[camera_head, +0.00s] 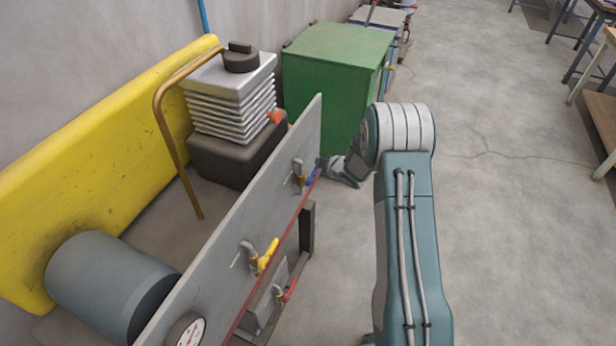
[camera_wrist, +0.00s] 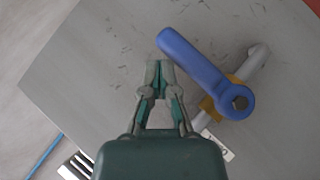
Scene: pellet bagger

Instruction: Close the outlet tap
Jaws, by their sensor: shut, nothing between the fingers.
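A tap with a blue lever handle (camera_wrist: 205,72) sits on a grey panel (camera_wrist: 85,65) in the wrist view. The lever slants from its pivot at the lower right up to the upper left. The tap has a yellow body (camera_wrist: 210,108) and a pale pipe. My gripper (camera_wrist: 158,72) is shut and empty, just left of the lever's free end; I cannot tell whether they touch. In the head view the blue handle (camera_head: 313,177) is at the panel's far end, with my gripper (camera_head: 328,165) close beside it. Which tap is the outlet is not clear from the pictures.
A green cabinet (camera_head: 335,62) stands behind the panel. Open floor (camera_head: 490,220) lies to the right of my arm.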

